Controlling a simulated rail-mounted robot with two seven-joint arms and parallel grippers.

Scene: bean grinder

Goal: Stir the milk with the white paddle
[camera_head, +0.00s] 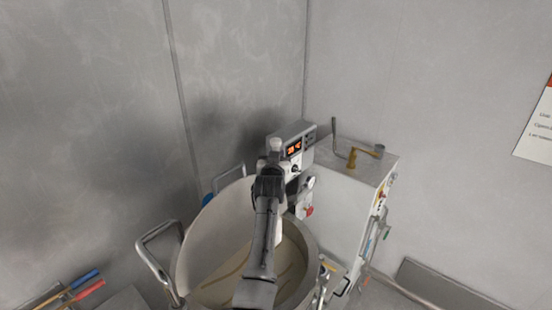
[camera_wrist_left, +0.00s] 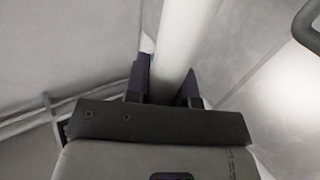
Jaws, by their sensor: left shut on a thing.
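A large round metal vat (camera_head: 204,239) stands at the bottom centre of the head view. It holds cream-coloured milk (camera_head: 222,290) with brownish streaks. My left gripper (camera_head: 268,184) is above the vat, its arm reaching up from the bottom edge across the opening. It is shut on the shaft of the white paddle (camera_head: 278,229), which drops towards the milk; the arm hides its lower end. In the left wrist view, the fingers (camera_wrist_left: 163,90) sit on both sides of the white shaft (camera_wrist_left: 186,28). My right gripper is not in view.
A control box with a red display (camera_head: 293,149) stands just behind the gripper. A white cabinet (camera_head: 345,205) with brass fittings is right of the vat. A metal handle (camera_head: 151,259) projects on the vat's left. Red and blue-handled tools (camera_head: 84,291) lie at lower left. Walls close the back.

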